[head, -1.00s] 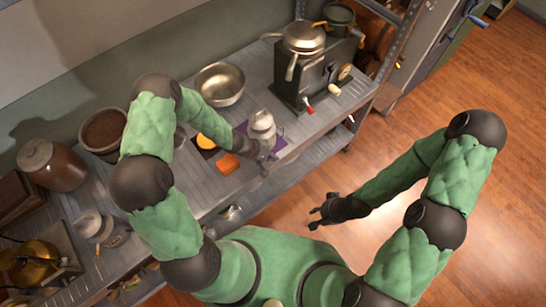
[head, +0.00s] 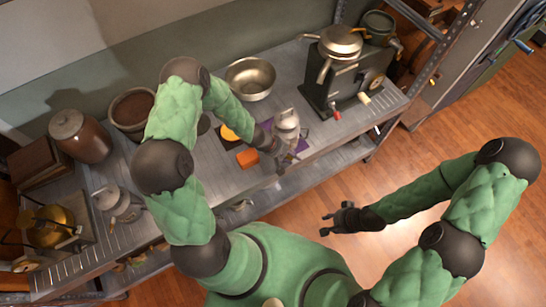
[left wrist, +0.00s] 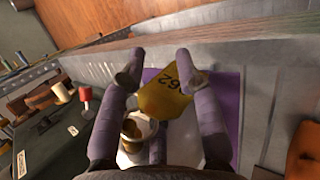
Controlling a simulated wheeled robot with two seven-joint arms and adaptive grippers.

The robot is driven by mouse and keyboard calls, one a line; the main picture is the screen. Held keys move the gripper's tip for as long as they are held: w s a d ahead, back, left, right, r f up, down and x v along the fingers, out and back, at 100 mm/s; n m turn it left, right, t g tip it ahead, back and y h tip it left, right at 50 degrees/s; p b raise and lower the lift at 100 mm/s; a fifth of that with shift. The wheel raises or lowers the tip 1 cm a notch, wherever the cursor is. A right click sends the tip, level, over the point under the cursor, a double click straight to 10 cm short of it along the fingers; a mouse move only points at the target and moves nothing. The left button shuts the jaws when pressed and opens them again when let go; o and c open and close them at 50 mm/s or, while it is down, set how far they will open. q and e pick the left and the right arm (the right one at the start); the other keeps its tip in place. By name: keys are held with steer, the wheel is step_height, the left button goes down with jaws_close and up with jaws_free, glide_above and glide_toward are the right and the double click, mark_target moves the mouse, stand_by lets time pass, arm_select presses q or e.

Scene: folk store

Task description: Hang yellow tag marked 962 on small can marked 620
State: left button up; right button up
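A yellow tag (left wrist: 165,95) shows the digits 62 and part of another mark. It is between the spread fingers of my left gripper (left wrist: 160,65) in the left wrist view, overlapping the right finger. I cannot tell what it hangs from. A small can (left wrist: 138,128) with a pale rim is behind and below it; no marking on it is readable. In the head view a silver can (head: 287,122) stands on the counter, with my left gripper (head: 280,160) in front of it. The tag cannot be made out there. My right gripper (head: 338,218) is open and empty over the floor.
A purple mat (left wrist: 228,100) lies under the can. An orange block (head: 247,158) and a yellow disc (head: 229,133) are to its left. A metal bowl (head: 250,78) and a dark machine (head: 345,82) stand behind. The counter's front edge is close to the left gripper.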

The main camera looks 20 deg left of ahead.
arm_select(q)
steer(key=s+a, duration=0.2)
steer(key=a, duration=0.1)
steer(key=s+a, duration=0.1)
steer(key=a, duration=0.3)
steer(key=s+a, duration=0.2)
steer(key=a, duration=0.1)
steer(key=shift+s+a, duration=0.3)
steer(key=shift+a, duration=0.05)
